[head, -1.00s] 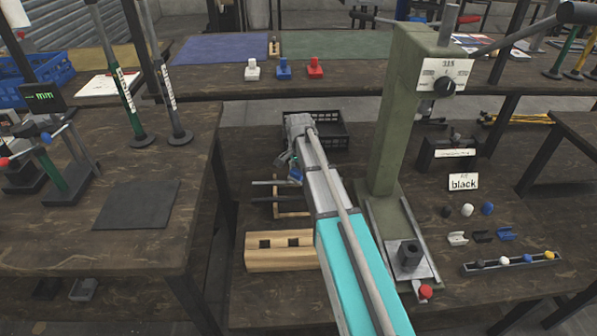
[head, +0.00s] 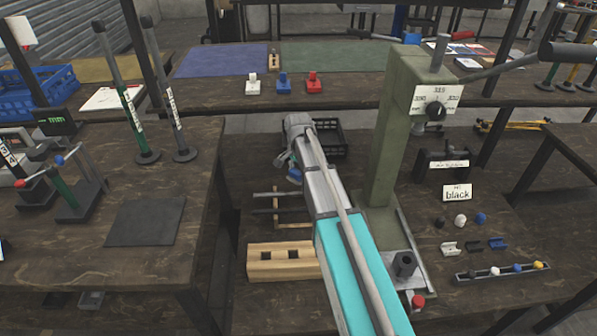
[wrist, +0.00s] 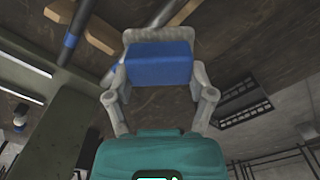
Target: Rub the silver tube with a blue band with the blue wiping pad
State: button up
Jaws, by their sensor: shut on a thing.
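My gripper (wrist: 160,85) is shut on the blue wiping pad (wrist: 158,64), which sits between the two grey fingers. In the head view the blue pad (head: 294,176) shows as a small patch beside the end of my arm, above the lower bench. In the head view thin tubes lie across a wooden rack (head: 291,225) just below and left of my gripper; the blue band cannot be made out there.
The green press column (head: 385,150) stands close right of my arm. A black crate (head: 330,138) lies behind the gripper, and a wooden block with two holes (head: 284,272) sits in front of the rack. A dark mat (head: 145,223) lies on the left bench.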

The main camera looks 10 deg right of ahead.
jog(key=shift+r, duration=0.15)
jog(key=shift+r+p, duration=1.5)
jog(key=shift+a+f+b, duration=0.15)
jog(key=shift+f+b, duration=0.2)
jog(key=shift+f, duration=0.25)
jog(key=shift+d, duration=0.2)
